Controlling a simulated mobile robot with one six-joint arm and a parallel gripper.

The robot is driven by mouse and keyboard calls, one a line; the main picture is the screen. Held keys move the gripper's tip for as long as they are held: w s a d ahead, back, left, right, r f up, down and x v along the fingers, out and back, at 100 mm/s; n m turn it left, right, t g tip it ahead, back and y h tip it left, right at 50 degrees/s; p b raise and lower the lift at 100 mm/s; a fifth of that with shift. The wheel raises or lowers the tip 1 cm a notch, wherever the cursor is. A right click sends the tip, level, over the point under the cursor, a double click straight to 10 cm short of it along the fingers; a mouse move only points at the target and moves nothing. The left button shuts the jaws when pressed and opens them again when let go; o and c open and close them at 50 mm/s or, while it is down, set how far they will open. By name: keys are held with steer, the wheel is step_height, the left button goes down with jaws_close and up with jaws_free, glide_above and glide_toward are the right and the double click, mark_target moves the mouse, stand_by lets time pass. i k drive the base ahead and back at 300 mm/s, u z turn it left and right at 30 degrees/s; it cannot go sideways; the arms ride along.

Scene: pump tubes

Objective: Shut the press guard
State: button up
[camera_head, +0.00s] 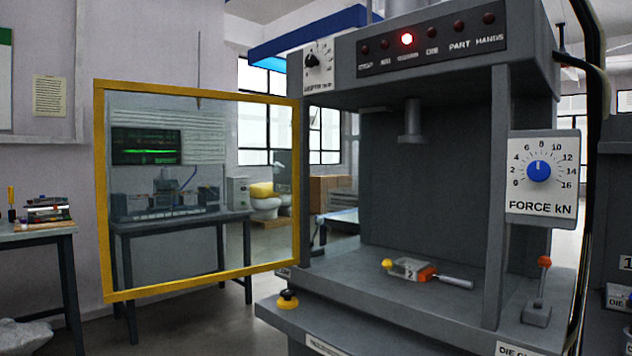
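The press guard (197,98) is a clear panel in a yellow frame. It stands swung open to the left of the grey press (505,200), hinged at the press's left front post. The press's work opening is uncovered. Inside, a small fixture (410,268) with a yellow knob, an orange block and a grey handle lies on the press bed (360,262). The ram (411,122) hangs above it, apart from it. One red lamp (407,39) is lit on the top panel. My gripper is not in view.
A force dial (539,171) sits on the right post. Tables (180,222) stand behind the guard and at far left. Floor shows below the guard.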

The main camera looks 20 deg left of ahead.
mark_target(109, 295)
steer(key=u, duration=3.05)
steer(key=i, duration=4.3)
steer(key=z, duration=3.4)
